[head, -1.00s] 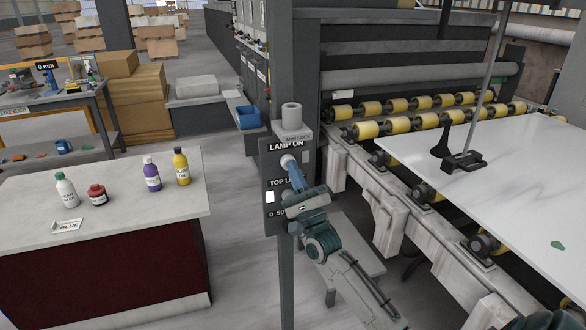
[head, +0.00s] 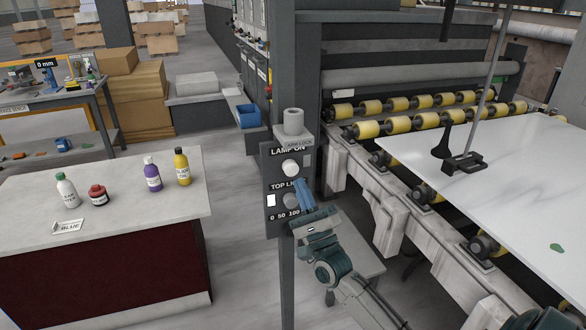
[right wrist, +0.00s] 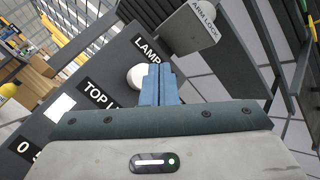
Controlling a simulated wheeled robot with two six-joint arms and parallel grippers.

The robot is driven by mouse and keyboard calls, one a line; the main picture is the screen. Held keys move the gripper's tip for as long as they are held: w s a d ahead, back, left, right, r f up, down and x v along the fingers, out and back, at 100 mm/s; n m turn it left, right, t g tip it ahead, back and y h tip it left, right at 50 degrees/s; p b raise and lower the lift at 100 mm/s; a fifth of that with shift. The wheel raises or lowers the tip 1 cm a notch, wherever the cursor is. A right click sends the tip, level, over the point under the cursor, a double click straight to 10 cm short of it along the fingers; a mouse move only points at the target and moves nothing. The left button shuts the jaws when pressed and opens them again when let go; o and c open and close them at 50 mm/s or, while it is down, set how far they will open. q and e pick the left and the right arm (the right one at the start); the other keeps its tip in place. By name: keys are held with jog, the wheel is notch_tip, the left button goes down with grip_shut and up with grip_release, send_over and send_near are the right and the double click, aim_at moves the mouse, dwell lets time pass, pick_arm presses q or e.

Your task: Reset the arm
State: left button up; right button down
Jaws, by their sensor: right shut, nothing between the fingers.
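My right gripper (head: 302,187) is shut and empty, in front of the grey control panel (head: 270,225) on the post. Its blue fingers (right wrist: 159,86) are together in the right wrist view. A white round knob (head: 290,168) under the "LAMP ON" label is just above the fingertips in the head view and appears apart from them. In the right wrist view the fingers partly cover this knob (right wrist: 138,77). A second, darker knob (head: 291,199) by the "TOP LI..." label is partly behind the fingers. My left gripper is not in view.
A grey "ARM LOCK" bracket (head: 293,140) with a cylinder juts out above the panel. The roller conveyor with a white slab (head: 500,180) is at right. A counter (head: 120,205) with several bottles is at left.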

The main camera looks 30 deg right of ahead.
jog(key=shift+s+a, duration=0.1)
dwell(0.5)
jog(key=s+a+f+n+g+y, duration=0.2)
jog(key=s+a+f+n+g, duration=0.1)
jog(key=a+f+n+g, duration=0.35)
jog(key=s+a+f+n+g+y, duration=0.25)
jog(key=s+f+n+g, duration=0.2)
jog(key=f+n, duration=0.45)
jog(key=s+f+n+g+h, duration=0.2)
jog(key=s+f+n+g, duration=0.35)
jog(key=s, duration=0.55)
jog(key=s+f+n+g+h, duration=0.2)
jog(key=s+f+n+g, duration=0.3)
jog(key=s, duration=0.6)
notch_tip(320, 180, down, 30)
jog(key=d+m+g, duration=0.1)
jog(key=d+g, duration=0.2)
jog(key=s+d+f+g, duration=0.1)
jog(key=s+f, duration=1.8)
jog(key=f, duration=0.1)
jog(key=shift+s+f+m, duration=0.15)
jog(key=shift+f+m, duration=0.05)
jog(key=shift+m, duration=0.1)
